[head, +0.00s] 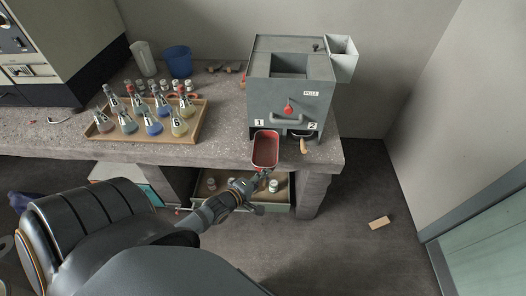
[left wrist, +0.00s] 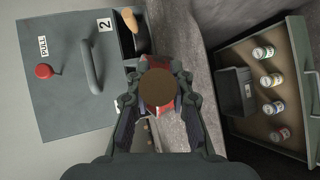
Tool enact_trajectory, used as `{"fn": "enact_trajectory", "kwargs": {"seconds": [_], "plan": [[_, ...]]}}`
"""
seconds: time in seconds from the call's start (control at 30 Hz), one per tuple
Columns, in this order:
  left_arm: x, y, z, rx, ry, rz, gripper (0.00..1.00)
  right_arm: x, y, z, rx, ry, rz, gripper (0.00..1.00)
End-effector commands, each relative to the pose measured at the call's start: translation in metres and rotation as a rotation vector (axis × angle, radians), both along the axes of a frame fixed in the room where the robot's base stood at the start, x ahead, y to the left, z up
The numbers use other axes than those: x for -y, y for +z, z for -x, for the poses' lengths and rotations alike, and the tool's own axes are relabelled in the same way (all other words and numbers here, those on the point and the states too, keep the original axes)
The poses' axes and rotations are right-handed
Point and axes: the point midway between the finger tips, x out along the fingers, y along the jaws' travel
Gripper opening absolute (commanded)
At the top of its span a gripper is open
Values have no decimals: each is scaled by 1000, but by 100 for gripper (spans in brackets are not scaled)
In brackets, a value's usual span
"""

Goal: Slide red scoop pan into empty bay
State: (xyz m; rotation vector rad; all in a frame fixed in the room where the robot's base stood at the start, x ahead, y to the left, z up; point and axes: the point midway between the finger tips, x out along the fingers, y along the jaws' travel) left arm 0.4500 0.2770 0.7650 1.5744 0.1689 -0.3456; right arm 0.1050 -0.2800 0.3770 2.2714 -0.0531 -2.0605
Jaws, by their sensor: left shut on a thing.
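The red scoop pan (head: 265,150) is at the front of the grey cabinet (head: 262,100), in line with the bay labelled 1. Most of the pan sticks out over the bench's front edge; I cannot tell whether its far end is inside the bay. My left gripper (head: 264,176) is shut on its handle, whose round brown end (left wrist: 157,88) shows between the fingers in the left wrist view. The gripper hides most of the pan there. Bay 2 holds another pan with a wooden handle (head: 304,146), also in the left wrist view (left wrist: 130,20). My right gripper is not in view.
An open drawer (head: 285,205) with small jars lies below the bench edge, near my left arm. A wooden block (head: 379,222) lies on the floor.

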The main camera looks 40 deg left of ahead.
Motion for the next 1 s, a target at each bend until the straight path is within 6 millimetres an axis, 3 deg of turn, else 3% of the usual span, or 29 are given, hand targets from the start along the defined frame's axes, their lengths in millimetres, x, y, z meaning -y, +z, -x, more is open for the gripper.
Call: {"fn": "enact_trajectory", "kwargs": {"seconds": [1.0], "plan": [[-36, -6, -62, 3, -2, -2, 0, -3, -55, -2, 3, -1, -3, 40]]}}
